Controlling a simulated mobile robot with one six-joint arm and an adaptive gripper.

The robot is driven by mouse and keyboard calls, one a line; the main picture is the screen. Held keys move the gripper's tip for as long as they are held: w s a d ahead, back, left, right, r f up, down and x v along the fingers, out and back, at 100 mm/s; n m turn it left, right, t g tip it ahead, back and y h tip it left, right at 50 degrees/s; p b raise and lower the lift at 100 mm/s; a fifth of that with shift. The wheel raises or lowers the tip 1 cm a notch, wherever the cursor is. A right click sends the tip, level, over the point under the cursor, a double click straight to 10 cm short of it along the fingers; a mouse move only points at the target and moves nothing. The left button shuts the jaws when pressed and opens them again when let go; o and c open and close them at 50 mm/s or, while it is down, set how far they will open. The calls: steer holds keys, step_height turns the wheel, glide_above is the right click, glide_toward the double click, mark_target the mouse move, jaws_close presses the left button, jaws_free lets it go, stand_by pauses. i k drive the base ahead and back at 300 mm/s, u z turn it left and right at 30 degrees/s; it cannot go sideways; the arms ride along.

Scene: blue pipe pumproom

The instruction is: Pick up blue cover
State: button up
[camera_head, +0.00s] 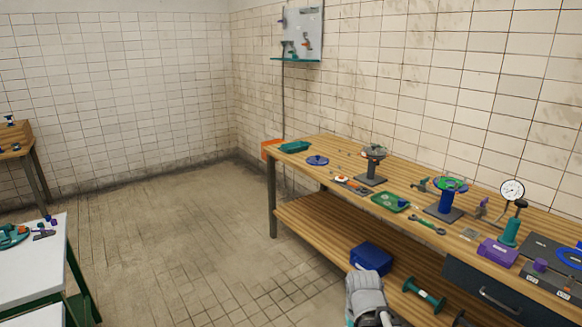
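A round, flat blue piece with a small raised middle, which looks like the blue cover (317,160), lies on the wooden workbench top (318,145) near its far left end. It lies apart from the things around it. Part of my grey arm shows at the bottom, in front of the bench and well short of the blue piece. No gripper fingers can be made out in this view.
A teal tray (295,147) lies behind the blue piece, and a grey stand (372,165) is to its right. A blue box (371,258) sits on the lower shelf (320,225). A white table (35,265) is at left. The floor between is clear.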

mark_target(318, 160)
steer(key=k, duration=0.2)
steer(key=u, duration=0.45)
steer(key=i, duration=1.3)
steer(key=u, duration=0.4)
steer(key=i, duration=1.6)
steer(key=z, duration=0.7)
steer(key=i, duration=0.6)
steer(key=z, duration=0.25)
